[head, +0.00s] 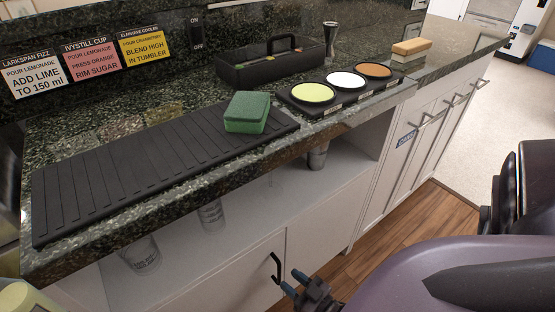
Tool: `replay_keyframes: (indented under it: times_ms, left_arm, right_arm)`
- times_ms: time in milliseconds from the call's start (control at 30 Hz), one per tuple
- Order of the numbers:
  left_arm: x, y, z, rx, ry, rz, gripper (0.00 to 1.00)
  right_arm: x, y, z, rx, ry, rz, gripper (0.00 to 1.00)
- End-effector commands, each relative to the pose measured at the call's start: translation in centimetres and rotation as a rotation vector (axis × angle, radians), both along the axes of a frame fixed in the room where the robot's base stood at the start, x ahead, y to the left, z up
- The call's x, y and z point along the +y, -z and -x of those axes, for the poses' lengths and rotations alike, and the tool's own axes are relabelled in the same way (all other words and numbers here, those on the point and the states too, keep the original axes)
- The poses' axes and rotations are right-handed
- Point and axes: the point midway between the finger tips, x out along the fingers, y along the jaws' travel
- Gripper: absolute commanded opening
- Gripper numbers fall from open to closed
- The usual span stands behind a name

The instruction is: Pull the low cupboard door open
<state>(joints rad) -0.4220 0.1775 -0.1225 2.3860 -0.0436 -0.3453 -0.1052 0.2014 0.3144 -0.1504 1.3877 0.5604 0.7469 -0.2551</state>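The low cupboard under the counter has a pale left door (225,285) and a pale right door (325,235), parted by a vertical seam. Both look closed. A dark, curved handle (277,268) sits near the seam, at the left door's right edge. My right gripper (292,281) is at the bottom middle, just right of and below the handle. The lower part of the left door is cut off by the frame. My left gripper is not in view.
The granite counter (180,185) overhangs the cupboard, with an open shelf of glasses (211,214) beneath it. A black ribbed mat (110,185), green sponge (246,112) and rimming tray (290,101) lie on top. Wooden floor (420,215) is clear at right.

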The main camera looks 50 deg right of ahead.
Motion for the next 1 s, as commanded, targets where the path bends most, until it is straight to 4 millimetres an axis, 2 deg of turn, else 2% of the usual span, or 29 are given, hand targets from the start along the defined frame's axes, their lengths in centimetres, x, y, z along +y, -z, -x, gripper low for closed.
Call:
replay_keyframes:
  times_ms: [100, 300, 500, 733, 1000]
  left_arm:
    - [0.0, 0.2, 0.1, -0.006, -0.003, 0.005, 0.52]
    - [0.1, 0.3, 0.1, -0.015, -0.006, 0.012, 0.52]
    - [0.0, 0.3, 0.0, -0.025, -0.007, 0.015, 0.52]
    - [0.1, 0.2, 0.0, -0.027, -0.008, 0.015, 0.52]
    - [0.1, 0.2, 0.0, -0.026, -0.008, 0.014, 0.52]
  right_arm:
    - [-0.1, 0.2, -1.9, 0.001, 0.0, 0.0, 0.36]
    - [-0.2, 0.2, -4.1, 0.002, 0.0, 0.0, 0.36]
    - [-0.2, 0.1, -4.9, 0.002, 0.001, 0.0, 0.36]
    - [-0.2, 0.0, -4.9, 0.001, 0.001, 0.0, 0.36]
    - [-0.2, 0.0, -4.9, 0.001, 0.0, 0.0, 0.0]
